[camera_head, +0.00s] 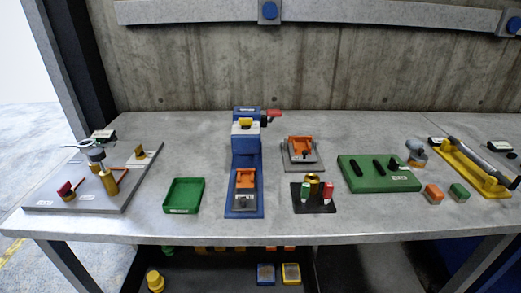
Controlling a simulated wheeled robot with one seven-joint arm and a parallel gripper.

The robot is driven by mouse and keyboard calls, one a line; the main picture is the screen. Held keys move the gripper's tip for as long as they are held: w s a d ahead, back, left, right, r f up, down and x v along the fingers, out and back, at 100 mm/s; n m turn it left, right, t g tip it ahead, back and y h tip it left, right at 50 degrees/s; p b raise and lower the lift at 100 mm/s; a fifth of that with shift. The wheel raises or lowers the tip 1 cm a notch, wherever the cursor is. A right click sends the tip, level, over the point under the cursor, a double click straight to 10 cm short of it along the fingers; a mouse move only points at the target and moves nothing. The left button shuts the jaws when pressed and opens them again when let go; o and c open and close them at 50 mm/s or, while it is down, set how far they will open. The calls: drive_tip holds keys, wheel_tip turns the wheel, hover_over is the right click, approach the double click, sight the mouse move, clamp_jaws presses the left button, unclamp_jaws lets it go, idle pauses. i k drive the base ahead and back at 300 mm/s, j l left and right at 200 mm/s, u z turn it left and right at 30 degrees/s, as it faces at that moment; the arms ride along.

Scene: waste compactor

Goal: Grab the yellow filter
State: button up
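No part is plainly marked as the yellow filter. A small flat block with a yellow frame and paler centre (291,273) lies low under the table, right beside a similar blue-framed block (265,274); it looks like a filter. Other yellow parts are a round stepped piece (155,281) low at the left and a small yellow piece (245,123) on the blue machine (247,160). My gripper is not in view.
The grey table (140,222) edge overhangs the low blocks. On top stand a green tray (183,195), a black holder with small cylinders (314,203), a green board (380,174) and a yellow fixture (470,165). The front strip of the tabletop is clear.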

sight(291, 272)
drive_tip(key=l+u, duration=0.6)
drive_tip(key=u, duration=0.15)
drive_tip(key=l+u, duration=0.4)
drive_tip(key=k+l+u, duration=0.1)
drive_tip(key=u, duration=0.25)
drive_tip(key=l, duration=0.15)
